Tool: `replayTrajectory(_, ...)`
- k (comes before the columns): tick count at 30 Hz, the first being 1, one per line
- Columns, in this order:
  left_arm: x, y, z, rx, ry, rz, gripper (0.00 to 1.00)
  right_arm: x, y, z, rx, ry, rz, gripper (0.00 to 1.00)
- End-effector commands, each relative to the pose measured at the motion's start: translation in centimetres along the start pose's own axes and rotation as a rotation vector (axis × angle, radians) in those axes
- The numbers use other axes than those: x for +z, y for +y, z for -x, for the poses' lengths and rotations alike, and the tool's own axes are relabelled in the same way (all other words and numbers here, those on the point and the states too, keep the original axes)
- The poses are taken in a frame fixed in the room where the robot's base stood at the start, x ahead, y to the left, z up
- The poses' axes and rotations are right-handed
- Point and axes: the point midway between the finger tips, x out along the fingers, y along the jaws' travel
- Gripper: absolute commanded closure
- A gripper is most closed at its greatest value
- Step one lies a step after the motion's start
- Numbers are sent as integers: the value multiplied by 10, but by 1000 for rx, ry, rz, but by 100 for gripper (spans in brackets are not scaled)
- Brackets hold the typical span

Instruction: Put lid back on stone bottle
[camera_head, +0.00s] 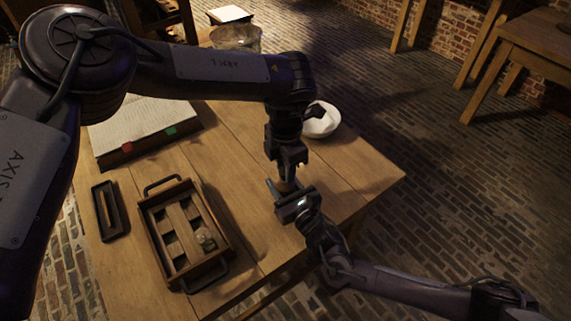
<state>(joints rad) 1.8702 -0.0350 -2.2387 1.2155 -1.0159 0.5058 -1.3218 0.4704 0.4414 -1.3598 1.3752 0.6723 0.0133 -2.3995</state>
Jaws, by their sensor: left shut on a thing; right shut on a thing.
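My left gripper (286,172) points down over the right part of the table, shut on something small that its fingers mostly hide. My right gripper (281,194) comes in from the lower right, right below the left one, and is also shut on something. A small brownish piece (287,186) shows between the two grippers. It looks like part of the stone bottle, but it is too small and covered to tell bottle from lid. I cannot tell whether lid and bottle touch.
A wooden crate (222,226) with dark handles stands on the table (240,170), a small glassy item (206,239) inside it. A narrow black tray (123,224) lies to its left. An open book (135,116), a white bowl (322,121) and a glass vessel (236,38) stand farther back.

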Motion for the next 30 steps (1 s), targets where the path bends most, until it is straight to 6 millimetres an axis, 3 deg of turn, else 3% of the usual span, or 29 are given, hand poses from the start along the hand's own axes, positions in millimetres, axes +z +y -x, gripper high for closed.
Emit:
replayTrajectory(28, 0, 0, -13, -1, 1, 1, 92, -1, 0, 0, 0, 1, 0, 98)
replayTrajectory(29, 0, 0, -12, 0, 0, 1, 69, -1, 0, 0, 0, 1, 0, 98)
replayTrajectory(30, 0, 0, -12, 0, 0, 1, 64, -1, 0, 0, 0, 1, 0, 98)
